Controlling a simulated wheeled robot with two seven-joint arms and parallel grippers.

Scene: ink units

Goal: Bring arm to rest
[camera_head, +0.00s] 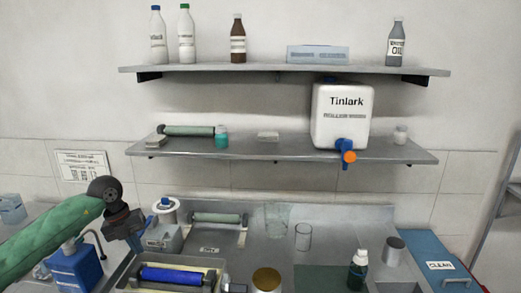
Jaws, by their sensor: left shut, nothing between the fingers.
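My left arm (50,235), in a green sleeve, comes in from the left. Its dark left gripper (136,244) points down, shut and empty, just left of a grey device with a white spool. My right arm and gripper are not in view.
A blue box (77,270) stands below my left arm. A blue roller (172,275) lies in a tray at the front. A clear glass (303,236), a gold-lidded jar (266,279) and a dark green bottle (357,272) stand to the right. The lower shelf (280,152) holds a white Tinlark container (342,115).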

